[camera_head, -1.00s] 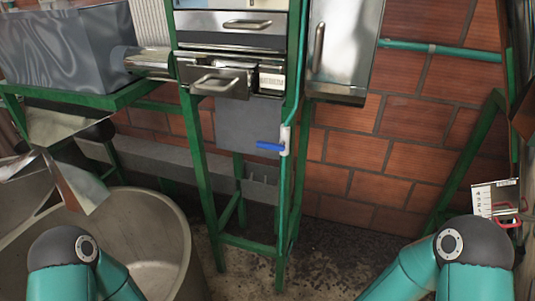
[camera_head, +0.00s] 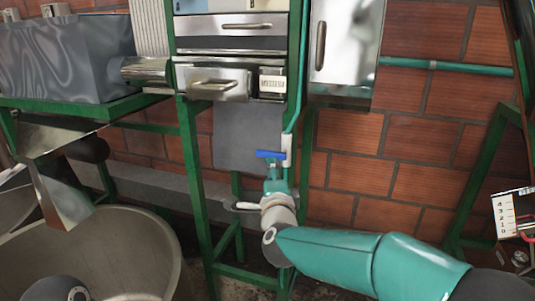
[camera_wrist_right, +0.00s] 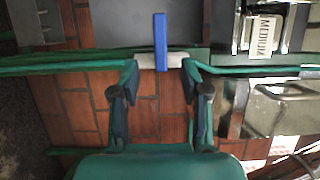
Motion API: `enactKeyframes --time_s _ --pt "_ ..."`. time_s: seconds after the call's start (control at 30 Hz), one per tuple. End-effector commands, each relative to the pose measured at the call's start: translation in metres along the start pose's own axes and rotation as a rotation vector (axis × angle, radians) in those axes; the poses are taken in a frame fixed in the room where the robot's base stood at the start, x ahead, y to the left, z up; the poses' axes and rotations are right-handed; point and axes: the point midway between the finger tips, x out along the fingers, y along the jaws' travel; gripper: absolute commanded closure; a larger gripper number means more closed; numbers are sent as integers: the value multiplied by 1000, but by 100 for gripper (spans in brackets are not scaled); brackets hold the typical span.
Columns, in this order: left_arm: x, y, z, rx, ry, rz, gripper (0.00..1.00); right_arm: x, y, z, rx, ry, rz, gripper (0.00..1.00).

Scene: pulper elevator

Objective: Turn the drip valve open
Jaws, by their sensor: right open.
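The drip valve has a blue lever handle (camera_head: 269,154) and a pale body (camera_head: 287,150) on a thin green pipe. The handle points left from the body in the head view. My right gripper (camera_head: 273,170) is just below the handle. In the right wrist view, my right gripper (camera_wrist_right: 160,80) is open and empty. The valve's pale body (camera_wrist_right: 160,61) lies ahead between its fingertips, and the blue handle (camera_wrist_right: 161,38) points up there. I cannot tell whether the fingers touch the valve. My left gripper is out of view.
A green frame (camera_head: 195,180) carries the steel machine with drawers (camera_head: 212,83). A steel box (camera_head: 345,45) hangs right of the pipe. A large round tub (camera_head: 170,260) stands at the lower left. A brick wall (camera_head: 430,150) is behind.

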Motion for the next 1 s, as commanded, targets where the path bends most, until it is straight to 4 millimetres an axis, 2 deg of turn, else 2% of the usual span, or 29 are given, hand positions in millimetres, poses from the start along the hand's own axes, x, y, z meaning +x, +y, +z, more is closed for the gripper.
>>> enactKeyframes --time_s 0.03,0.2,0.5,0.7,1.0 --pt "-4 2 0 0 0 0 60 12 -1 0 -1 1 1 54" --pt "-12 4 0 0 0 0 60 45 -1 0 -2 1 1 54" --pt "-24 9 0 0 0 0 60 89 0 0 -2 1 2 54" --pt "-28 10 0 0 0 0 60 103 0 0 -3 0 2 54" --pt "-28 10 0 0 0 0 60 106 1 -1 -3 0 2 54"
